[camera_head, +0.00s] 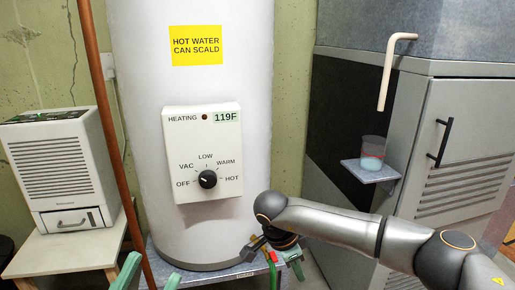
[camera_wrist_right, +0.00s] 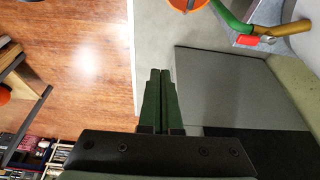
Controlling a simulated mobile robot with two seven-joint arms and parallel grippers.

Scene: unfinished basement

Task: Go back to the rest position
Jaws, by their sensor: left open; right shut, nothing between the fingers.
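My left gripper (camera_head: 152,272) shows at the bottom edge of the head view, with two green fingertips spread apart and nothing between them. My right arm comes in from the right, and my right gripper (camera_head: 293,254) is low in front of the water heater's base, partly hidden by its own wrist. In the right wrist view my right gripper (camera_wrist_right: 160,75) has its green fingers together with nothing between them. The white water heater (camera_head: 222,90) stands upright behind, with its dial (camera_head: 208,179) clear of both grippers.
A brass drain valve with a red handle (camera_wrist_right: 250,40) and green hose is close to my right gripper. A dehumidifier (camera_head: 62,160) stands on a small table at left. A copper pipe (camera_head: 110,130) rises beside the heater. A grey furnace (camera_head: 455,150) with a shelf and cup (camera_head: 372,153) is at right.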

